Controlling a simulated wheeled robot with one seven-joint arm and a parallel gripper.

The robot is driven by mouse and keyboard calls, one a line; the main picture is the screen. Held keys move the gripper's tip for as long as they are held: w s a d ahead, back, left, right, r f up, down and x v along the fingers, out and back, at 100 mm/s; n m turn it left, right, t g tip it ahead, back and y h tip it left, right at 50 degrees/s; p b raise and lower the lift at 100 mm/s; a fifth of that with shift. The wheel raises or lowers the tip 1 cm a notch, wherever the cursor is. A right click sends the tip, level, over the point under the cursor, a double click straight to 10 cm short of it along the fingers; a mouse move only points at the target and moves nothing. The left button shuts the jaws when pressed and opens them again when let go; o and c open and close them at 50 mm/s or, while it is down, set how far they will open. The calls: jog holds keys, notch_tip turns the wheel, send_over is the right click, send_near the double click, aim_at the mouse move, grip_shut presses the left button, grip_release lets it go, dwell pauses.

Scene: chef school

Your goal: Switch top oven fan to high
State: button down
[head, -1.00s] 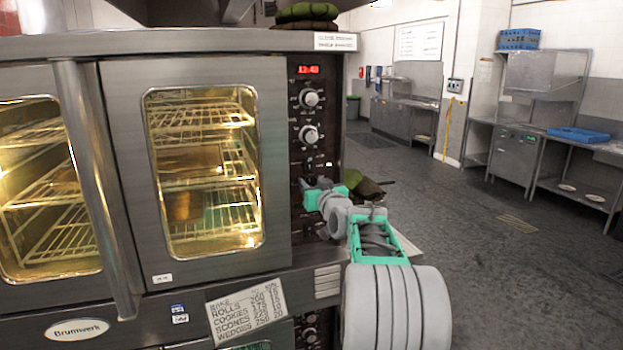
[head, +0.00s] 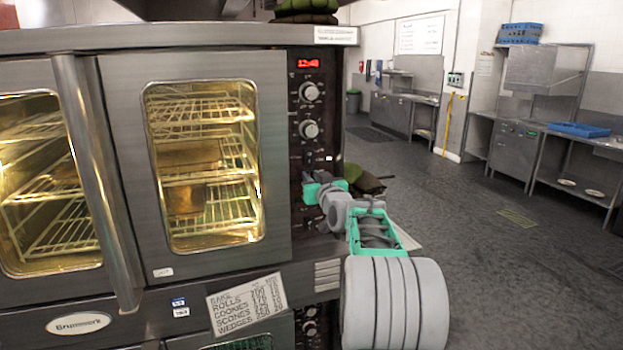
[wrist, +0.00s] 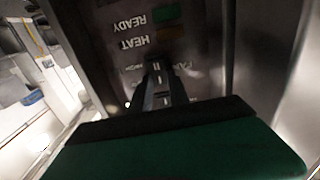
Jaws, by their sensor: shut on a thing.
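The top oven (head: 205,75) stands at the left with its doors closed and its inside lit. Its dark control panel (head: 297,135) runs down the right side, with a red clock display and two round knobs. My gripper (head: 311,188) is at the lower part of this panel, below the knobs. In the wrist view, a black switch (wrist: 157,85) with light marks sits on the panel below the upside-down words HEAT and READY, beside partly legible lettering. My gripper's green and black body fills the bottom of that view. It is shut on the switch; the contact is mostly hidden.
A card with baking times (head: 247,303) is on the oven front below the doors. Dark green and brown cloth items (head: 365,181) show behind my gripper. The floor (head: 470,250) to the right is clear, with steel counters farther back.

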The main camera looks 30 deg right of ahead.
jog(key=t+b, duration=0.1)
jog(key=b, duration=0.5)
jog(key=t+b, duration=0.2)
jog(key=b, duration=0.4)
jog(key=shift+s+f+h, duration=0.1)
jog(key=shift+f+h, duration=0.2)
jog(key=shift+f, duration=0.1)
jog(key=c, duration=1.2)
grip_release()
jog(key=shift+c, duration=0.2)
